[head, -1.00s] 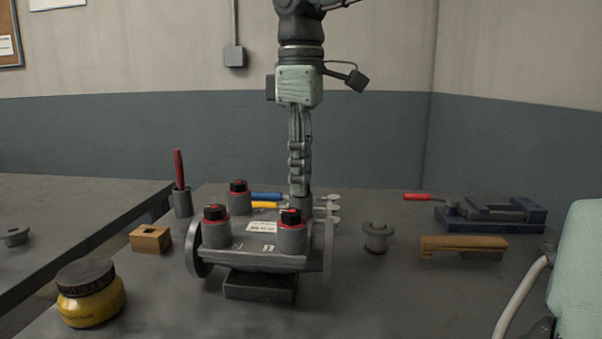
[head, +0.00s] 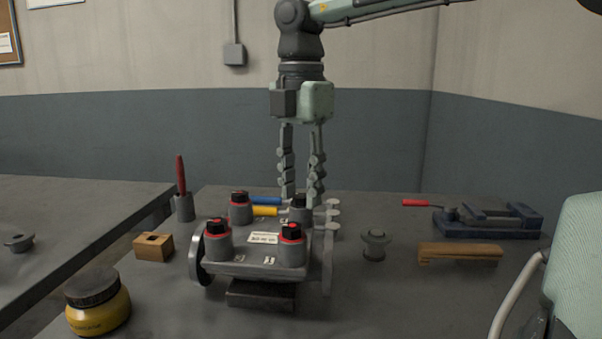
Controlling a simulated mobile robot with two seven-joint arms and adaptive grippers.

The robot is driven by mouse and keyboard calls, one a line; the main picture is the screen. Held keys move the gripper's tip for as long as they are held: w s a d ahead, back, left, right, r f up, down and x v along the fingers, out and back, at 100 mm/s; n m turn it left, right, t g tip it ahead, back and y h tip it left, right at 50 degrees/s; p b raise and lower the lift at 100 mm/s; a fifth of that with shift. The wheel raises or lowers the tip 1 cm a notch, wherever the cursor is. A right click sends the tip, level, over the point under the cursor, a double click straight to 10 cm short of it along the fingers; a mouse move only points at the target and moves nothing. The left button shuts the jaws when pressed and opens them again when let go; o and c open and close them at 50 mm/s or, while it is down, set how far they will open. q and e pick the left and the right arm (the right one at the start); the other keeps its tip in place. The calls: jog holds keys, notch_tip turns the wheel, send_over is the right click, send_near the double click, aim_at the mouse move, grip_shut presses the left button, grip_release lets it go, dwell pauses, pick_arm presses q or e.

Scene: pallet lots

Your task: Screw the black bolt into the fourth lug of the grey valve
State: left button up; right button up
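The grey valve (head: 225,268) rests on a dark block (head: 260,294) on the table. Three of its lugs, front left (head: 217,243), front right (head: 291,253) and back left (head: 241,213), hold black bolts with red at the collar. The fourth lug, at the back right, holds a black bolt (head: 299,202), its head showing above the front right lug. No red shows on it; how deep it sits I cannot tell. My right gripper (head: 301,198) points down with its fingers spread, one each side of that bolt head. My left gripper is out of view.
Blue (head: 266,201) and yellow (head: 265,211) handled tools lie behind the valve. A grey spool (head: 374,246), wooden piece (head: 460,253) and blue vise (head: 490,220) lie to the right. A wooden block (head: 153,247), pen cup (head: 184,208) and yellow jar (head: 97,302) stand left.

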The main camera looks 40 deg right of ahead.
jog(key=n+p, duration=0.1)
jog(key=n, duration=0.3)
jog(key=shift+r, duration=0.2)
jog(key=n+p, duration=0.1)
jog(key=n, duration=0.3)
jog(key=shift+f+n+p, duration=0.1)
jog(key=shift+n+p, duration=0.2)
jog(key=shift+n, duration=0.7)
jog(key=shift+f+n, duration=0.1)
jog(key=shift+n, duration=1)
jog(key=shift+c, duration=0.3)
grip_shut()
jog(key=shift+o, duration=1.2)
grip_release()
